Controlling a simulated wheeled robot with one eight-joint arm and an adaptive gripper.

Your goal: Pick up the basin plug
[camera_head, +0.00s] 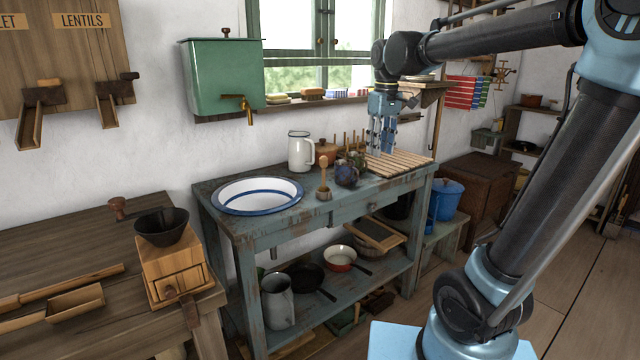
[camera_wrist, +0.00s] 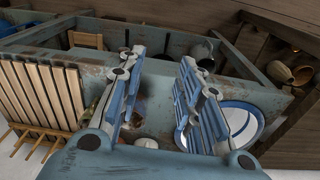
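I cannot pick out the basin plug for certain in either view. The white basin (camera_head: 258,205) with blue rings sits in the left part of the blue-grey washstand (camera_head: 300,226); in the wrist view part of the basin (camera_wrist: 243,119) shows beyond the right finger. A small upright wooden-handled item (camera_head: 323,178) stands right of the basin, with a dark blue round pot (camera_head: 346,175) beside it. My gripper (camera_head: 381,151) hangs above the washstand's right part, near the slatted rack (camera_head: 398,168). In the wrist view my gripper (camera_wrist: 162,62) is open, its fingers apart with nothing held between them.
A white jug (camera_head: 300,151) and brown pot (camera_head: 326,151) stand at the washstand's back. A green tank (camera_head: 222,75) with a brass tap hangs above the basin. The lower shelf holds a grey pitcher (camera_head: 278,301) and pans. The washstand's front strip looks mostly clear.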

